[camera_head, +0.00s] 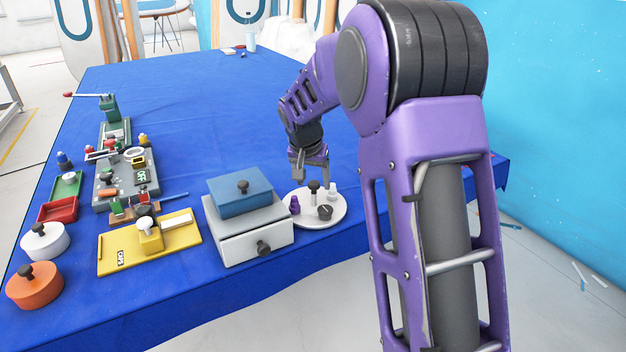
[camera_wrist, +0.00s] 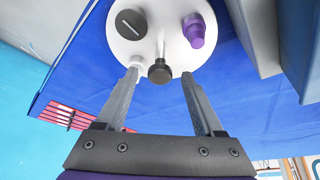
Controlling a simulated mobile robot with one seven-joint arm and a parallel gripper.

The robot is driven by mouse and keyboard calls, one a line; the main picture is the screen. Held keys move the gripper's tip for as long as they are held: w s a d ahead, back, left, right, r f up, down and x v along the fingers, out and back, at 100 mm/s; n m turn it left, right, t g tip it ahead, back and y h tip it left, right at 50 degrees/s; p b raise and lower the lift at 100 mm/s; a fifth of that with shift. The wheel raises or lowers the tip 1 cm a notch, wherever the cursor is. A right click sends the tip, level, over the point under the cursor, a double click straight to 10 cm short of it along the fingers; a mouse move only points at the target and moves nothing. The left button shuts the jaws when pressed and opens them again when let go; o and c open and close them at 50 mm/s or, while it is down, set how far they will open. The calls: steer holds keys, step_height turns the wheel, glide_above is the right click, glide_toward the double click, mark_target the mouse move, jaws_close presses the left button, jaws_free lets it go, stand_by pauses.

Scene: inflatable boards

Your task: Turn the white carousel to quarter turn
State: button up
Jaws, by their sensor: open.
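The white carousel (camera_head: 302,220) is a round disc on the blue table, right of the grey drawer box; it also fills the top of the wrist view (camera_wrist: 167,18). It carries a dark-knobbed peg (camera_head: 314,186), a purple piece (camera_head: 294,205), a white piece (camera_head: 332,190) and a black round piece (camera_head: 325,212). My gripper (camera_head: 311,174) is open and empty, pointing down just above the carousel's far side. In the wrist view the knob (camera_wrist: 159,71) appears between the fingertips; the left finger partly hides the white piece. I cannot tell whether anything touches.
The grey drawer box (camera_head: 250,243) with a blue knobbed box (camera_head: 240,196) on it stands close left of the carousel. A yellow tray (camera_head: 118,250), white and orange knobbed pots and a grey switch panel lie farther left. The table behind the carousel is clear.

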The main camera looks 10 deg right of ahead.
steer(key=shift+c, duration=0.2)
jaws_close()
stand_by(1.2)
